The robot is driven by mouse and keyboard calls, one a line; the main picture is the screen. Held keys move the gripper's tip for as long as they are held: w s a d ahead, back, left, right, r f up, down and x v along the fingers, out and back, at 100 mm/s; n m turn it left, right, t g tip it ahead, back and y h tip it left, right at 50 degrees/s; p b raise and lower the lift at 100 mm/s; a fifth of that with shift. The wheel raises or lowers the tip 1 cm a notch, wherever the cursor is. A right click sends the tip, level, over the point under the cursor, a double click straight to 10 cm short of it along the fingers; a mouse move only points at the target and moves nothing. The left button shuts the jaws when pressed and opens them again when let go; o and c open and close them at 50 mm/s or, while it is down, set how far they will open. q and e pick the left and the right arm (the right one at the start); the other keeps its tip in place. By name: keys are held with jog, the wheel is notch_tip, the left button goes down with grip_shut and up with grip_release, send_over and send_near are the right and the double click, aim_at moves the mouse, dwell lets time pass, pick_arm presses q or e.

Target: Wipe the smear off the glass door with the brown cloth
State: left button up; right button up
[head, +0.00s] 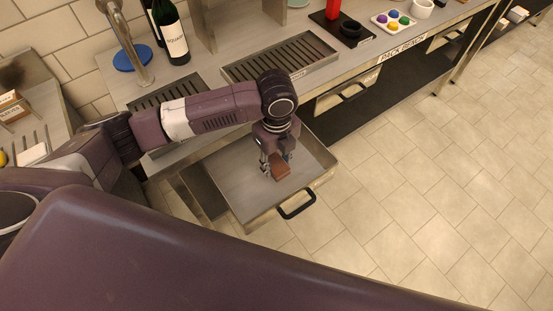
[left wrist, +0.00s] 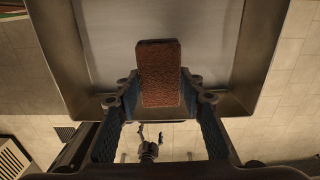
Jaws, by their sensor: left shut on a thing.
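My left gripper (head: 277,162) points down inside an open steel drawer under the bench. It is shut on a brown, block-shaped cloth (head: 283,172). In the left wrist view the cloth (left wrist: 160,72) sits between the two blue-lined fingers, with the pale drawer floor behind it. I cannot tell whether the cloth touches the drawer floor. A small, distant gripper shows low in the left wrist view, seemingly my right one (left wrist: 150,133), with its fingers apart and empty. The glass door and the smear are not in view.
The drawer (head: 237,207) has raised walls around my left gripper and a black handle (head: 297,205) in front. On the bench above stand a dark bottle (head: 172,35), a tap (head: 130,40) and a slotted drip tray (head: 280,57). The tiled floor at right is clear.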

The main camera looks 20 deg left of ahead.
pick_arm(q)
jog(key=shift+f+b, duration=0.35)
jog(key=shift+f, duration=0.85)
jog(key=o, duration=1.1)
jog(key=shift+f, duration=0.2)
jog(key=shift+f+b, duration=1.15)
jog(key=shift+f, duration=1.95)
jog(key=c, duration=1.2)
jog(key=shift+c, duration=0.7)
